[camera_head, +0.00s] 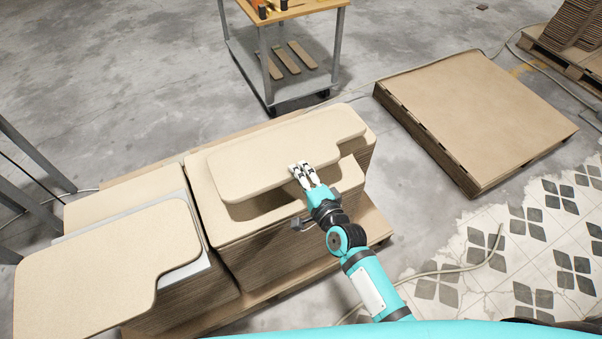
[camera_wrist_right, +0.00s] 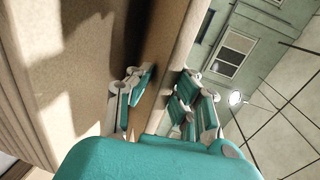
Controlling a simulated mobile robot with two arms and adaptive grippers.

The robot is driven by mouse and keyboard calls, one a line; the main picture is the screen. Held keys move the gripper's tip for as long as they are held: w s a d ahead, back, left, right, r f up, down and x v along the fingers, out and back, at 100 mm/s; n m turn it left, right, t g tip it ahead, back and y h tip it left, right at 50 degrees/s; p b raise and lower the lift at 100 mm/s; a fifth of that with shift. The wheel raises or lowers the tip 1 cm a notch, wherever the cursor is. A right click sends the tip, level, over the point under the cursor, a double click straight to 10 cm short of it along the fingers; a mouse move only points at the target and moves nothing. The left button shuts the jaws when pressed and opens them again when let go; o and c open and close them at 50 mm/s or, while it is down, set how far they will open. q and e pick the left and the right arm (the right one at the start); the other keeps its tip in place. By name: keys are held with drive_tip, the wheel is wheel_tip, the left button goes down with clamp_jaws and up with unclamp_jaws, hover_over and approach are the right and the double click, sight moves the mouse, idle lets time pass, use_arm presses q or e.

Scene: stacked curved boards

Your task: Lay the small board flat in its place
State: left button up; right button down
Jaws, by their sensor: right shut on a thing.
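My right gripper (camera_head: 305,172) is shut on the near edge of a thin tan board (camera_head: 255,160) with a notched right end. The board is roughly level over the right-hand stack of boards (camera_head: 245,218) and casts a shadow on it. Its far right part is close to the stack's top; I cannot tell whether they touch. In the right wrist view, the fingers (camera_wrist_right: 160,100) sit on both sides of the board (camera_wrist_right: 168,50). My left gripper is not in view.
A left-hand stack (camera_head: 215,285) stands beside it, with a notched board (camera_head: 90,270) on top. Both stacks rest on a wooden pallet (camera_head: 335,262). A wide flat stack (camera_head: 480,115) lies at the right. A wheeled cart (camera_head: 290,75) stands behind. Cables lie on the floor.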

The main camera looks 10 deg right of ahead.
drive_tip(key=shift+w+a+r, duration=0.15)
drive_tip(key=shift+w, duration=0.2)
drive_tip(key=c, duration=1.3)
unclamp_jaws()
drive_tip(key=shift+c, duration=0.2)
drive_tip(key=shift+s, duration=0.1)
drive_tip(key=shift+s+f+b, duration=0.15)
drive_tip(key=shift+f+b, duration=0.35)
drive_tip(key=shift+f, duration=0.2)
drive_tip(key=shift+s+f+b, duration=0.1)
drive_tip(key=shift+f+b, duration=0.35)
drive_tip(key=shift+f, duration=0.2)
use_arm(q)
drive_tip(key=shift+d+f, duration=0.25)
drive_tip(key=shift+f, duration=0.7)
use_arm(e)
drive_tip(key=o, duration=0.4)
drive_tip(key=shift+c, duration=0.2)
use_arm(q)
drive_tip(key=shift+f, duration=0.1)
use_arm(e)
drive_tip(key=shift+f, duration=0.45)
